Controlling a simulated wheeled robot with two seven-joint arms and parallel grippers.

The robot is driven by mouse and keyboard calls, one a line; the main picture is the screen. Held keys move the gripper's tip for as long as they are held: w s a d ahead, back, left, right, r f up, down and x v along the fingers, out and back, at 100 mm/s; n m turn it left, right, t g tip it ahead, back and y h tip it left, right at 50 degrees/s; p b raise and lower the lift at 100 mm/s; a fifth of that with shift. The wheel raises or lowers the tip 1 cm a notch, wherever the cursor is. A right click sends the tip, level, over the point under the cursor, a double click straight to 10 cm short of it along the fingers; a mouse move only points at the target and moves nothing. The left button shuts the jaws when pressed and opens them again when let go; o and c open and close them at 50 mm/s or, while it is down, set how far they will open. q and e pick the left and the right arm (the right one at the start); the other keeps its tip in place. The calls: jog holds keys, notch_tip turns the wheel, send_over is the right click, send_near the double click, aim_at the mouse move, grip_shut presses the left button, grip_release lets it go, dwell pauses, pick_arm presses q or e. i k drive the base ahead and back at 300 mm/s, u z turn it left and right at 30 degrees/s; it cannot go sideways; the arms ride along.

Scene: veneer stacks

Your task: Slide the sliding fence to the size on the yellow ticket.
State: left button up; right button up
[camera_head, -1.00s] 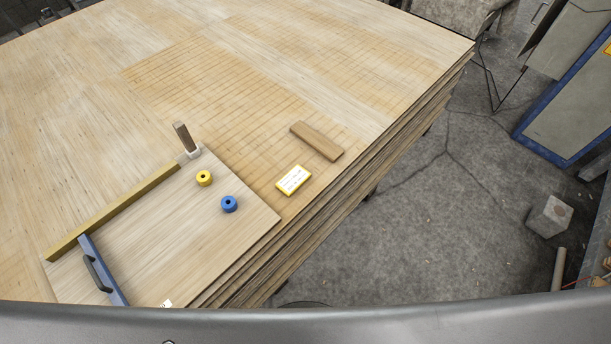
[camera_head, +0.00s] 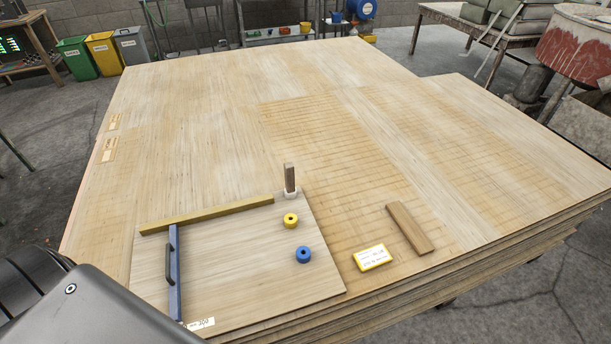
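The sliding fence is a blue bar (camera_head: 175,285) with a dark handle (camera_head: 169,262), standing at the left of a pale board (camera_head: 240,262). Its far end meets a yellow-brown rail (camera_head: 207,215) along the board's back edge. The yellow ticket (camera_head: 372,257) lies on the veneer stack right of the board; its writing is too small to read. A white label (camera_head: 201,323) is at the board's front edge near the fence, with partly legible print. Neither gripper shows; a dark part of my own body fills the lower left corner.
A yellow ring (camera_head: 290,220) and a blue ring (camera_head: 303,255) sit on the board. An upright wooden piece (camera_head: 290,179) stands at its back right corner. A wooden block (camera_head: 409,228) lies right of the ticket. The veneer stack (camera_head: 200,130) is clear behind the rail.

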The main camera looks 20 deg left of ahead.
aim_at(172, 269)
jog(key=u, duration=2.1)
